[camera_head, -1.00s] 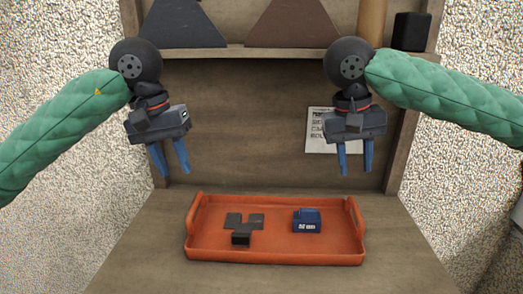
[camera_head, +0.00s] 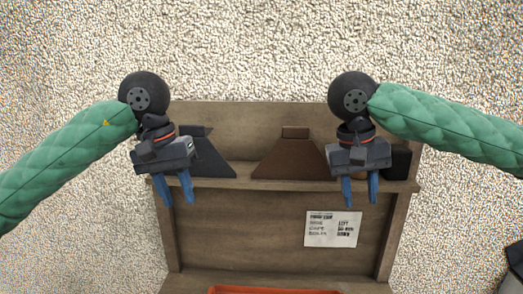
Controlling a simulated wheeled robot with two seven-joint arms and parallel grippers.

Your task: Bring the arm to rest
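My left gripper (camera_head: 175,191) hangs in front of the left end of the shelf, with its two blue fingers pointing down and apart. Nothing is between them. My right gripper (camera_head: 360,190) hangs in front of the right end of the shelf, also with its blue fingers apart and empty. Both arms, in green padded sleeves, come in from the sides. Both grippers are clear of the things behind them as far as I can tell.
A printed note (camera_head: 333,229) is on the back panel. Only the rim of an orange tray (camera_head: 275,290) shows at the bottom.

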